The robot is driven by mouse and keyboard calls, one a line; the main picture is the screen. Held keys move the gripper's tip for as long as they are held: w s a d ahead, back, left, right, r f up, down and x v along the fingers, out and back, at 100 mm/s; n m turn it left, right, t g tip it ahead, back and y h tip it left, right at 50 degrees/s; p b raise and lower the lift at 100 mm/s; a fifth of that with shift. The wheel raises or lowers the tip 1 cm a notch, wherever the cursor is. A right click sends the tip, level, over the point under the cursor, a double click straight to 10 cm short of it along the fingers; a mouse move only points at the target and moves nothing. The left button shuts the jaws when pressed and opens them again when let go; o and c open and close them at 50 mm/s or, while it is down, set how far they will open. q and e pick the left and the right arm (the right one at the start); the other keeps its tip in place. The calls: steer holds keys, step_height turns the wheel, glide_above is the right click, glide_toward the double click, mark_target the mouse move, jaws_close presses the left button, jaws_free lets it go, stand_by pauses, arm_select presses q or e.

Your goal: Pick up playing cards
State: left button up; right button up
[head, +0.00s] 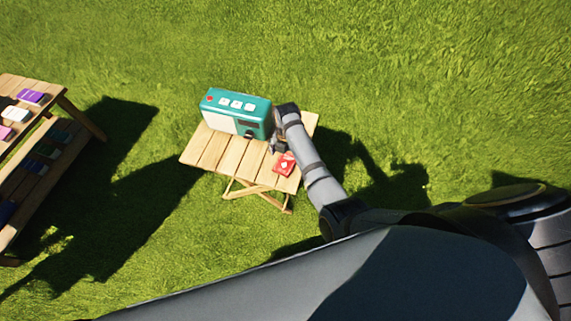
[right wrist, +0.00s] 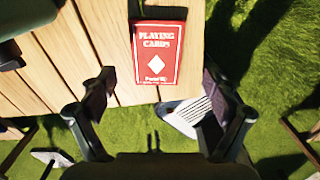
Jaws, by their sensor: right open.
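The playing cards are a red box (head: 285,163) lying flat near the right front edge of the small wooden table (head: 213,148). In the right wrist view the red box (right wrist: 160,52) lies face up, its white lettering readable. My right gripper (head: 274,146) is by the box, close to the radio. In the right wrist view its two fingers (right wrist: 154,88) are spread apart and empty. The box shows ahead of the fingers, between their lines, and nothing is held. My left gripper is not in view.
A teal and white radio (head: 237,113) stands on the table's back part, close to my right gripper. A wooden shelf (head: 58,101) with several small coloured items stands at the left edge. Open grass lies around the table.

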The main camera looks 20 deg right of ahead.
mark_target(285, 163)
steer(key=f, duration=0.2)
steer(key=f+b, duration=0.1)
steer(key=f, duration=0.1)
steer(key=shift+w+a+f, duration=0.1)
steer(key=shift+w+f, duration=0.05)
steer(key=shift+w, duration=0.05)
steer(key=shift+c, duration=0.2)
steer(key=c, duration=1.2)
steer(key=shift+c, duration=0.2)
steer(key=shift+r+p, duration=0.65)
steer(key=shift+p, duration=0.1)
step_height(285, 163, up, 3)
steer(key=p, duration=0.3)
steer(key=s+r+p, duration=0.9)
steer(key=s+p, duration=0.5)
steer(key=p, duration=0.8)
steer(key=shift+a, duration=0.45)
